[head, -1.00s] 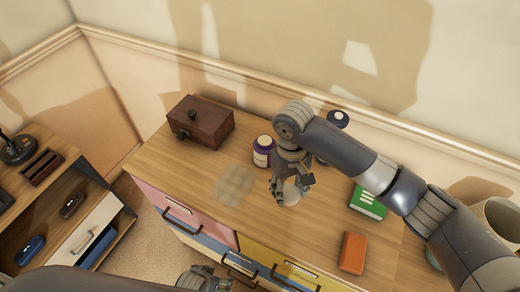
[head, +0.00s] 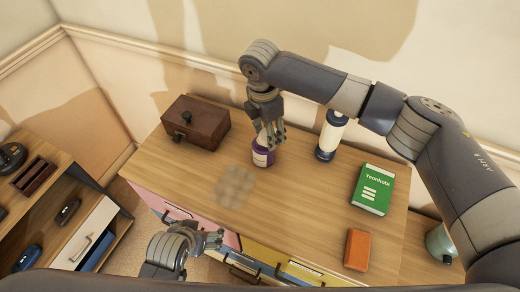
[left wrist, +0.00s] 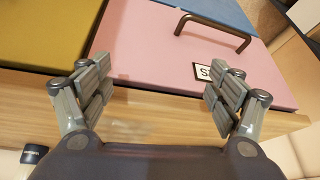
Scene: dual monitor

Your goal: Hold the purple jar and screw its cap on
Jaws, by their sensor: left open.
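The purple jar (head: 263,157), with a pale label, stands upright on the wooden top left of its middle. My right gripper (head: 268,138) points down right over the jar, its fingers at the jar's top. A bit of something whitish shows between its fingers, apparently the cap (head: 257,124); the fingers hide most of it. I cannot tell whether the cap touches the jar. My left gripper (head: 219,240) is open and empty in front of the drawers, below and apart from the jar. Its spread fingers also show in the left wrist view (left wrist: 160,92).
A dark wooden box (head: 196,122) is left of the jar. A white and navy bottle (head: 330,135), a green book (head: 371,188) and an orange block (head: 358,249) are to the right. The front middle of the wooden top (head: 290,215) is clear.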

